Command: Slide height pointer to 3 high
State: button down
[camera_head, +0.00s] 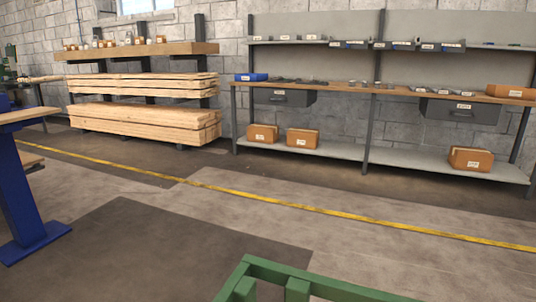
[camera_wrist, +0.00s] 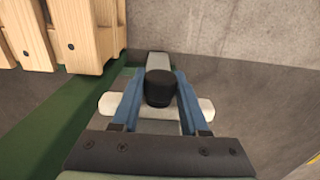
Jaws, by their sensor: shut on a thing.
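In the wrist view, my gripper (camera_wrist: 159,82) has its two blue fingers on either side of a black round knob (camera_wrist: 160,88) and is shut on it. A pale crosswise plate (camera_wrist: 204,107), which looks like the height pointer, lies under the knob and sticks out on both sides past the fingers. A grey bar (camera_wrist: 157,61) runs away behind the knob. No height marks are readable, and my gripper hides part of the plate. The head view shows neither my gripper nor the pointer.
In the wrist view, wooden pieces (camera_wrist: 84,32) stand at upper left beside a green surface (camera_wrist: 60,120). In the head view, a green frame (camera_head: 300,275) is at the bottom, a blue post (camera_head: 25,190) at left, and lumber stacks (camera_head: 145,122) and shelving (camera_head: 340,150) along the wall.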

jog(key=shift+r+p, duration=1.9)
jog(key=shift+p, duration=0.1)
jog(key=shift+c, duration=2)
grip_release()
notch_tip(320, 180, up, 8)
jog(key=p, duration=0.9)
jog(key=shift+f, duration=0.1)
